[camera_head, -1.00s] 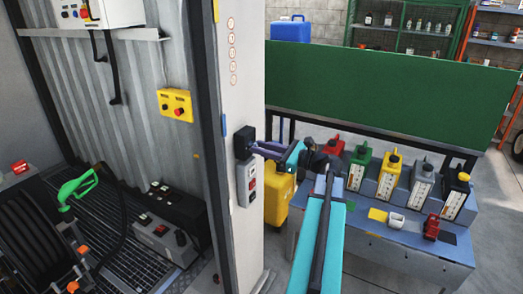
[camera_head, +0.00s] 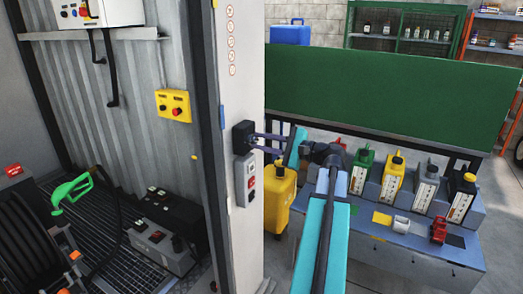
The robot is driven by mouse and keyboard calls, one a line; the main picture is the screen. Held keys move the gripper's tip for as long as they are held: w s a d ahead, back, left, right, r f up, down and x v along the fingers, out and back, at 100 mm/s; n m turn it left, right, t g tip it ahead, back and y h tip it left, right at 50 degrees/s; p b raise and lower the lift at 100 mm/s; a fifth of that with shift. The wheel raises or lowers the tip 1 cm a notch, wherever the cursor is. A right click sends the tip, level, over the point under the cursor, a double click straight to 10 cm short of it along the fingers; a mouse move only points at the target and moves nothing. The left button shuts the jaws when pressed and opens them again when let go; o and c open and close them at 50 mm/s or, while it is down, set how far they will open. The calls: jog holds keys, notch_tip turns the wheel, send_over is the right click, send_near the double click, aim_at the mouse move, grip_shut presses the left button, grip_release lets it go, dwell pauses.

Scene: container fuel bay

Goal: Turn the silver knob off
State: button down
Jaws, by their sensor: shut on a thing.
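A black box (camera_head: 243,138) is fixed to the white post, facing right. My gripper (camera_head: 257,141) reaches it from the right, with its slim grey-purple fingers at the box's right face. The fingers are closed on a small part there, which the fingertips and box hide. I take this part to be the silver knob; its colour and turn position cannot be seen. My teal arm comes up from the bottom of the view to the wrist, right of the box.
A grey panel with a red button (camera_head: 246,180) sits just below the box. A yellow container (camera_head: 280,204) stands below my wrist. A bench (camera_head: 405,232) with several coloured canisters is to the right. A yellow control box (camera_head: 174,105) hangs on the corrugated wall at left.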

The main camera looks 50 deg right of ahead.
jog(key=shift+n+b, duration=0.85)
jog(key=shift+n, duration=0.25)
jog(key=c, duration=1.5)
grip_release()
jog(key=shift+s, duration=0.15)
jog(key=b+v, duration=0.2)
jog(key=v, duration=1.1)
jog(key=shift+s+d+r, duration=0.1)
jog(key=shift+s, duration=0.25)
jog(key=shift+s, duration=0.1)
